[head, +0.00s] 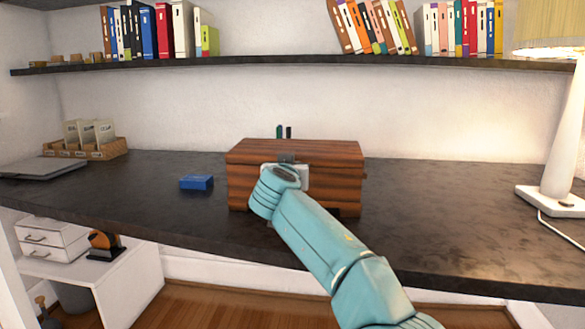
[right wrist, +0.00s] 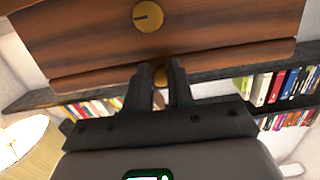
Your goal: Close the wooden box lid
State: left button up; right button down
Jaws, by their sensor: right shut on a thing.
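A reddish-brown wooden box (head: 335,189) stands on the dark desk in the head view. Its lid (head: 310,151) lies down over the body, with its top facing up; I cannot tell whether a slight gap remains. The right wrist view, upside down, shows the box front (right wrist: 220,25) with a round brass knob (right wrist: 148,15) and the lid strip (right wrist: 100,76). My right gripper (right wrist: 163,72) is at the lid's front edge, shut on a small brass tab (right wrist: 160,82). In the head view my right gripper (head: 287,158) partly hides the box front. My left gripper is out of view.
A blue box (head: 197,182) lies left of the wooden box on the dark desk (head: 440,200). A lamp (head: 562,150) stands at right, and a laptop (head: 40,169) and card holder (head: 90,149) at left. A bookshelf (head: 290,62) runs above. The desk right of the box is clear.

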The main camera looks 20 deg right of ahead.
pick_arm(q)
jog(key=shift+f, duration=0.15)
pick_arm(e)
jog(key=shift+w+d+f+g, duration=0.1)
jog(key=shift+w+f+g, duration=0.05)
jog(key=shift+f, duration=0.35)
jog(key=shift+w+f+g, duration=0.1)
jog(key=shift+f+g, duration=0.05)
jog(key=shift+f, duration=0.3)
jog(key=c, duration=1)
grip_release()
jog(key=shift+w, duration=0.1)
pick_arm(q)
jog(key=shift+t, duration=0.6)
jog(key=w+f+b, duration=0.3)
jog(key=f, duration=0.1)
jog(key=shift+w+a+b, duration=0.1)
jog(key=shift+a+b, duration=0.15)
jog(key=shift+b, duration=0.15)
pick_arm(e)
jog(key=v, duration=1.6)
jog(key=shift+s+r, duration=0.15)
jog(key=shift+s, duration=0.15)
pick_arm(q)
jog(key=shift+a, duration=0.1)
pick_arm(e)
jog(key=shift+s, duration=0.1)
